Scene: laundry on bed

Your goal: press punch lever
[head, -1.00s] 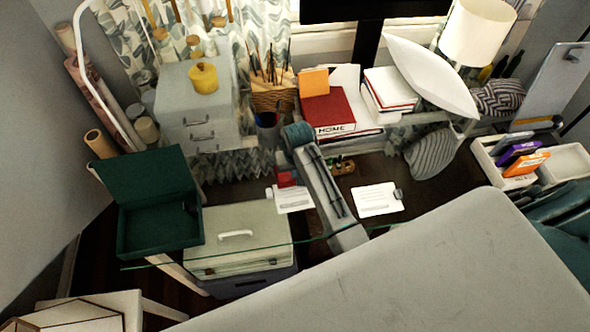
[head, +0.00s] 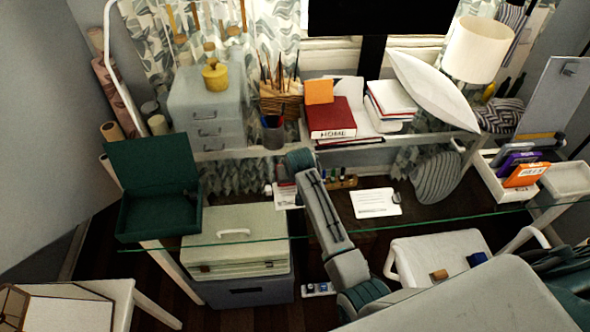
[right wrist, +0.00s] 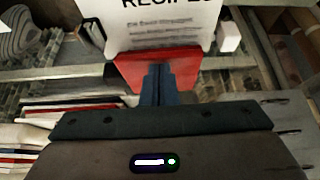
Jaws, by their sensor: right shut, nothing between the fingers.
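The red punch (right wrist: 160,65) lies on the glass desk at the edge of a printed recipe sheet (right wrist: 165,25). In the head view only a small part of the punch (head: 284,183) shows beside my right forearm, with the sheet (head: 287,199) below it. My right gripper (right wrist: 157,82) is shut and empty. In the right wrist view its fingertips overlap the near part of the red punch; I cannot tell whether they touch it. My arm hides the gripper in the head view. My left gripper is not in view.
A white card (head: 376,203) lies right of my arm. A green open box (head: 160,215) stands at the desk's left. Behind are a pen cup (head: 273,133) and a red book (head: 331,116). A white chair (head: 440,250) stands in front of the desk.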

